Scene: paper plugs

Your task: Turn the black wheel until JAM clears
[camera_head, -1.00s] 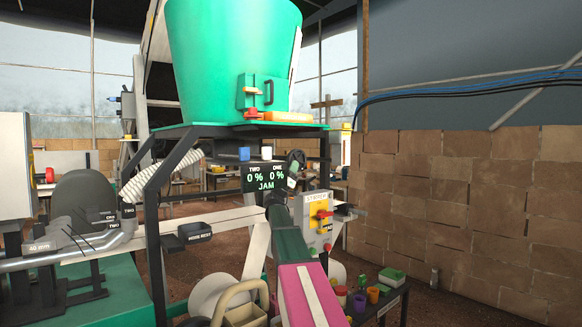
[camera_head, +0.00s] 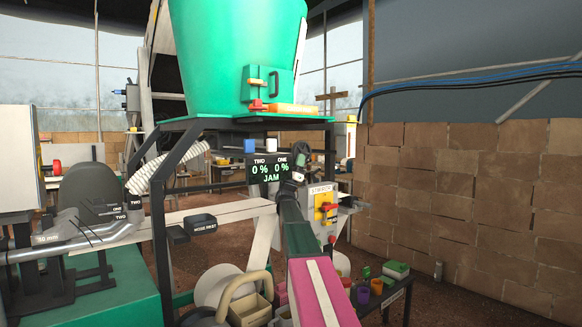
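The dark display (camera_head: 270,168) under the green hopper reads TWO 0 %, ONE 0 % and JAM. A small, dark, round shape (camera_head: 299,153) just right of the display looks like the black wheel; it is mostly hidden. My arm reaches up from the bottom of the picture, and its end with my gripper (camera_head: 298,174) lies in front of or against that shape. I cannot tell whether it touches the wheel. The fingers are too small and too covered to show whether they are open or shut.
A switch box (camera_head: 325,206) with a red and yellow switch stands right of my arm. A black hose rest (camera_head: 191,228) is at the left. A low table (camera_head: 398,289) with coloured cups is at lower right. Dark frame posts stand left; floor is open at right.

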